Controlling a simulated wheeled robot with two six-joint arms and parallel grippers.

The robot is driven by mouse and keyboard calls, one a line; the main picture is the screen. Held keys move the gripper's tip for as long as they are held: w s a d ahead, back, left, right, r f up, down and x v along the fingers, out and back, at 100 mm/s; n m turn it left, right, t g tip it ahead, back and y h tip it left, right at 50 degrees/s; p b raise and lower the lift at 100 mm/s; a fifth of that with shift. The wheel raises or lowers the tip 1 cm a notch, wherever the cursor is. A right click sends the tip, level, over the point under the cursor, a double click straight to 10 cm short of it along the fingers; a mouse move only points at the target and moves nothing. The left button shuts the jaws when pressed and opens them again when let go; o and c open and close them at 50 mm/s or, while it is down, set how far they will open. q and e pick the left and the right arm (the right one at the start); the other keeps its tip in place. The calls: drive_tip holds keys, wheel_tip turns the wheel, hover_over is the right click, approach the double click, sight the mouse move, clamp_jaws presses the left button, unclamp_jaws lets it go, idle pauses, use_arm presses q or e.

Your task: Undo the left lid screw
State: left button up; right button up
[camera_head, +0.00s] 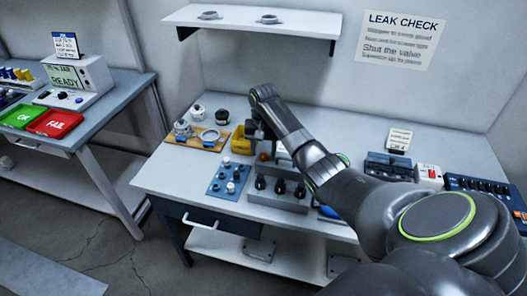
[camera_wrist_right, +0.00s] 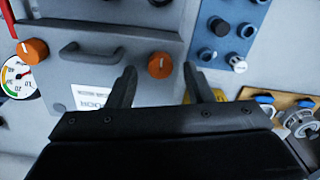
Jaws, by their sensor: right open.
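A grey box lid with a bar handle (camera_wrist_right: 90,50) fills the upper left of the right wrist view. Two orange screw knobs sit on it, one near the middle (camera_wrist_right: 160,66) and one at the far left (camera_wrist_right: 33,50). In the head view, one orange knob (camera_head: 263,157) shows just below my right gripper (camera_head: 257,140); the box is partly hidden by my arm. In the wrist view, my right gripper (camera_wrist_right: 160,82) is open and empty, its fingertips on either side of the middle knob. Whether they touch it is unclear. My left gripper is out of view.
A pressure gauge (camera_wrist_right: 20,80) is beside the lid. A blue board (camera_head: 229,178) with knobs and a wooden tray (camera_head: 178,141) with fittings stand left of the box. A yellow object (camera_head: 241,140) is close to my right gripper. A grey block (camera_head: 279,200) with black knobs stands in front.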

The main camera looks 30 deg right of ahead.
drive_tip(key=shift+f, duration=0.75)
